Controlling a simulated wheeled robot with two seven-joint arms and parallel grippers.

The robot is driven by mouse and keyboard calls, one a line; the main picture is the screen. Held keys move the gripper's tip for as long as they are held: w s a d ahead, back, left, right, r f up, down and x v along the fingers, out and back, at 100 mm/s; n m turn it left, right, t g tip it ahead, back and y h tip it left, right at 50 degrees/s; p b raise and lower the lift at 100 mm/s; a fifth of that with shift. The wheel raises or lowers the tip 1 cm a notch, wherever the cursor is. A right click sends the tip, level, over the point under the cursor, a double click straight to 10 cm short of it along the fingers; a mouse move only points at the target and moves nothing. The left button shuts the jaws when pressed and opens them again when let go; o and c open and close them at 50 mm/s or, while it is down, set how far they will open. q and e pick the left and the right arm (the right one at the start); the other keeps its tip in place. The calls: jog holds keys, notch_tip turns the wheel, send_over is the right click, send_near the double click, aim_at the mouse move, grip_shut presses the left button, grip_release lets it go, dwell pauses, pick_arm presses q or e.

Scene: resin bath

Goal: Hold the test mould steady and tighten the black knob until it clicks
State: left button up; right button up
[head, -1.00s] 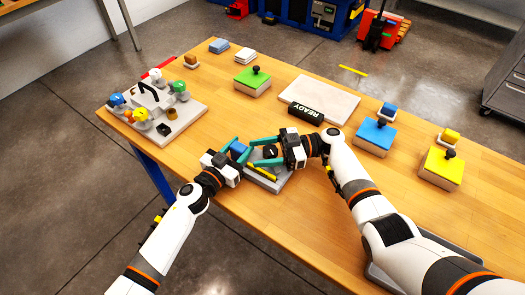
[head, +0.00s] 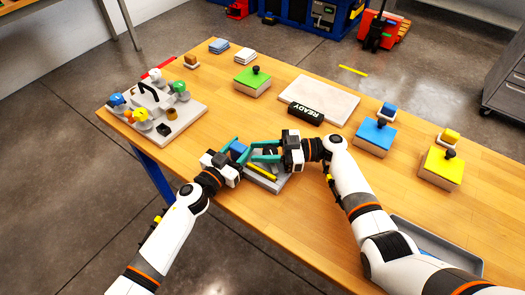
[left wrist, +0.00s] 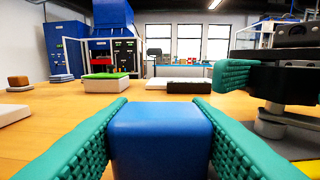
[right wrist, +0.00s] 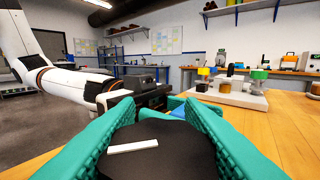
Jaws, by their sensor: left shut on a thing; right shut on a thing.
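The test mould shows as a blue block (left wrist: 160,140) between my left fingers; it also shows in the head view (head: 238,148). My left gripper (head: 232,152) is shut on its sides. The black knob (right wrist: 158,150), a round disc with a white mark on top, sits between my right fingers. My right gripper (head: 262,152) is shut on it, just right of the blue block. In the head view the fingers partly hide the knob. Both stand over a grey base (head: 268,185) with a yellow bar (head: 262,172) near the table's front edge.
A fixture plate with coloured knobs (head: 185,125) stands at the left. A grey tray (head: 425,236) is partly behind my right arm.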

jog(key=m+t, duration=0.2)
jog(key=t, duration=0.1)
jog(key=m+t+h, duration=0.1)
jog(key=m+t, duration=0.1)
jog(key=t, duration=0.1)
jog(key=m+t+h, duration=0.1)
jog(key=m+t, duration=0.1)
jog(key=t, duration=0.1)
jog(key=shift+w, duration=0.4)
jog(key=shift+w+d+m+t+h, duration=0.1)
jog(key=shift+w+m+t+h, duration=0.05)
jog(key=shift+m+t+h, duration=0.8)
jog(key=shift+w+d+m+t+h, duration=0.1)
jog(key=shift+d+m+t+h, duration=0.05)
jog(key=shift+m+t+h, duration=0.75)
jog(key=shift+w+d+m+t+h, duration=0.15)
jog(key=shift+m+t+h, duration=0.55)
jog(key=shift+t, duration=0.45)
jog(key=o, duration=1)
jog(key=shift+d, duration=0.1)
jog(key=v, duration=1.1)
jog(key=shift+s+d, duration=0.15)
jog(key=shift+s, duration=0.25)
